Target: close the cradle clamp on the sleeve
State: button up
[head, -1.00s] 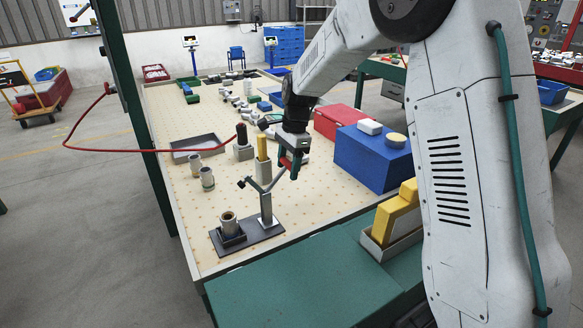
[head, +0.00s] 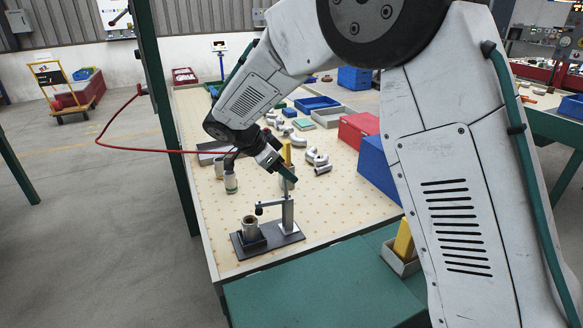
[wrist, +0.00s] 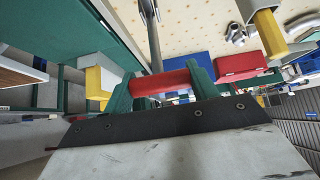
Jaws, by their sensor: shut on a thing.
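The sleeve (head: 250,226) is a grey hollow cylinder standing upright in the dark cradle (head: 251,243). The cradle sits on a dark base plate (head: 288,238) at the bench's near end. The clamp's post (head: 287,215) rises beside it. The clamp arm (head: 270,204) is about level, and its black pad (head: 258,210) hangs close over the sleeve's top; I cannot tell if they touch. My gripper (head: 284,173) is above the post. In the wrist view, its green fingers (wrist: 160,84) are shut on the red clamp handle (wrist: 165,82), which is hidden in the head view.
A dark-topped cylinder (head: 231,180) stands behind the clamp, and a yellow bar (head: 286,153) rises behind my gripper. Red (head: 358,130) and blue (head: 378,168) boxes stand to the right. Grey pipe fittings (head: 315,158) lie farther back.

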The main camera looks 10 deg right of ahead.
jog(key=shift+s+a+f, duration=0.1)
jog(key=shift+a+f, duration=0.05)
jog(key=shift+a, duration=0.7)
jog(key=o, duration=1.4)
jog(key=v, duration=0.7)
jog(key=shift+a+r, duration=0.15)
jog(key=shift+r, duration=0.15)
